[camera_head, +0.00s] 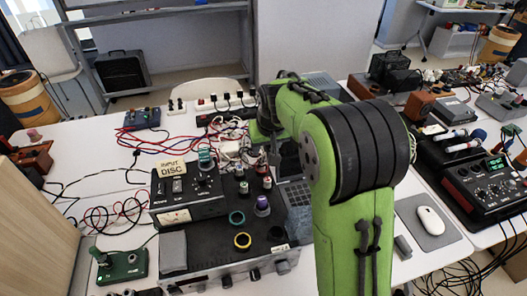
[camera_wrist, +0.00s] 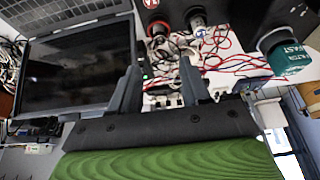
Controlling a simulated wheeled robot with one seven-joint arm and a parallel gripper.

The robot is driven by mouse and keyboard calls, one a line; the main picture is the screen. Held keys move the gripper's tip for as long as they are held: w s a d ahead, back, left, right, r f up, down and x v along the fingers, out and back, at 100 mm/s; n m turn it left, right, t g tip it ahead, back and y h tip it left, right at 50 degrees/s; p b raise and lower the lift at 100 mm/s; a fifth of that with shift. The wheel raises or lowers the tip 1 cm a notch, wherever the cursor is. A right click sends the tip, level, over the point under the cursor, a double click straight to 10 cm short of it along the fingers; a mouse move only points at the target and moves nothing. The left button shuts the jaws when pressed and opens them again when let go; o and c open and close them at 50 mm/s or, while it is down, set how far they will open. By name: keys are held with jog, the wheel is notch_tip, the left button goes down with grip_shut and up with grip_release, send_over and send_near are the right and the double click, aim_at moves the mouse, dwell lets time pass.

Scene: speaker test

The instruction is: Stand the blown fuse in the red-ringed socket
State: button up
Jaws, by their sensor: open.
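My gripper (camera_wrist: 160,64) is open in the wrist view, its two dark fingers apart with nothing held between them. In the head view it is largely hidden by my green arm. A black panel (camera_head: 212,248) carries several upright coloured cylinders and ring-marked sockets.
A laptop (camera_head: 294,192) is partly hidden by my arm. Tangled cables cover the table behind. A mouse (camera_head: 430,220) lies right, beside a black-and-red device (camera_head: 470,180).

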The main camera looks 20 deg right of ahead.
jog(key=s+r, duration=0.4)
jog(key=s, duration=0.4)
jog(key=s+r, duration=0.5)
jog(key=s, duration=0.4)
jog(key=s+f+t, duration=0.1)
jog(key=s+f, duration=0.1)
jog(key=s, duration=1.1)
jog(key=shift+s+f, duration=0.15)
jog(key=shift+f, duration=0.15)
jog(key=shift+r, duration=0.1)
